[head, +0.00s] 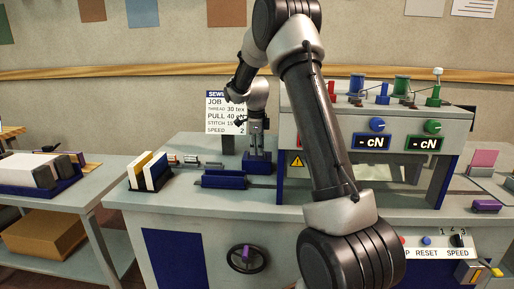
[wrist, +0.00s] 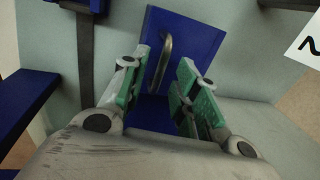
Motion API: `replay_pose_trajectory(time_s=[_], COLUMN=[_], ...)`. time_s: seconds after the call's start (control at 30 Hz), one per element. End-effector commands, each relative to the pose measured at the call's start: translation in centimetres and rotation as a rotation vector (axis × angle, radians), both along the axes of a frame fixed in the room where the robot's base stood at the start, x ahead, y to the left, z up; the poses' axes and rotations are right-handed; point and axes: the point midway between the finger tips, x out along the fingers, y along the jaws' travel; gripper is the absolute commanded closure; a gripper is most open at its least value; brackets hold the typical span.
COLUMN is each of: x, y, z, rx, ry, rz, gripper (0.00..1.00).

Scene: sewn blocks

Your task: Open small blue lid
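The small blue lid (wrist: 205,36) is a flat blue panel with a curved metal bar handle (wrist: 161,62), at the upper middle of the wrist view. It looks shut. My gripper (wrist: 160,80) is open, its green-padded fingers on either side of the handle's line. I cannot tell whether the fingers touch the handle. In the head view my gripper (head: 257,132) points down over a small blue part (head: 258,165) on the grey machine top, which seems to be the lid; its handle is not clear there.
A blue tray (head: 224,181) and a holder with upright cards (head: 150,171) stand left of the gripper. A control housing with cN displays (head: 390,122) rises close on the right. A job sign (head: 216,108) stands behind. A side table (head: 60,195) is at far left.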

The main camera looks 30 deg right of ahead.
Motion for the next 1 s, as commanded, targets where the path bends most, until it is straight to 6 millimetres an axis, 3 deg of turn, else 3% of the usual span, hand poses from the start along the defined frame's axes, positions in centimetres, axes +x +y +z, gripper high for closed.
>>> replay_pose_trajectory(time_s=[0.2,0.37,1.0], x=[0.0,0.0,0.71], y=[0.0,0.0,-0.41], z=[-0.03,-0.02,0.88], rx=[0.0,0.0,0.064], ry=[0.0,0.0,0.09], rz=[0.0,0.0,-0.002], gripper=[0.72,1.0,1.0])
